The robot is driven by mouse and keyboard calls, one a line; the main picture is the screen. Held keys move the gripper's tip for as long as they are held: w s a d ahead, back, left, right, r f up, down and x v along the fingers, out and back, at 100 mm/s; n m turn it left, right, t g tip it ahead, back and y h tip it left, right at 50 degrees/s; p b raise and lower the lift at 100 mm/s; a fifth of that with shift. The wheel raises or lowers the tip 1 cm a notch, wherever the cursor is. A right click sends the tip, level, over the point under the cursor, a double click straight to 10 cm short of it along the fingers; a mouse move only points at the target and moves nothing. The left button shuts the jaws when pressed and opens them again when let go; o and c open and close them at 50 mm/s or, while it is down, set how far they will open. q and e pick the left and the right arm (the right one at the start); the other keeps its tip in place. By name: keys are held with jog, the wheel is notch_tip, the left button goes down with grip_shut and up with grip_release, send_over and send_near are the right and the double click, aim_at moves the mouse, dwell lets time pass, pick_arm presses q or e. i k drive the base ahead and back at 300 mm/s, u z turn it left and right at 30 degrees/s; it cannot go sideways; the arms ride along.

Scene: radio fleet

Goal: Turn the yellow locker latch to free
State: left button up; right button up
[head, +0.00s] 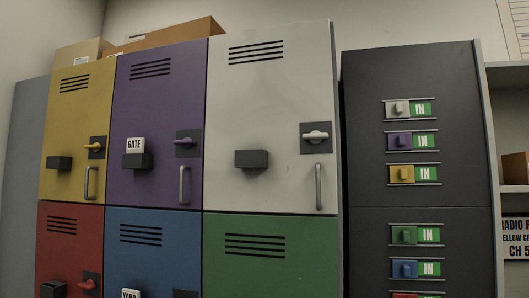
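The yellow locker (80,125) is at the top left of the locker bank in the head view. Its yellow latch (94,147) sits on a dark plate on the right side of the door. The latch handle looks about level, pointing left. Below it is a vertical door handle (91,182), and to the left is a dark box-shaped holder (59,163). The yellow door looks shut. Neither of my grippers shows in this view.
Purple (160,85) and white (270,100) lockers stand to the right, with red (65,235), blue (150,260) and green (270,275) below. A dark cabinet (410,75) has several coloured sliders marked IN. Cardboard boxes (165,33) lie on top. Nothing blocks the yellow door.

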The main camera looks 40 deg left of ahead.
aim_at(96, 147)
jog(key=u, duration=2.2)
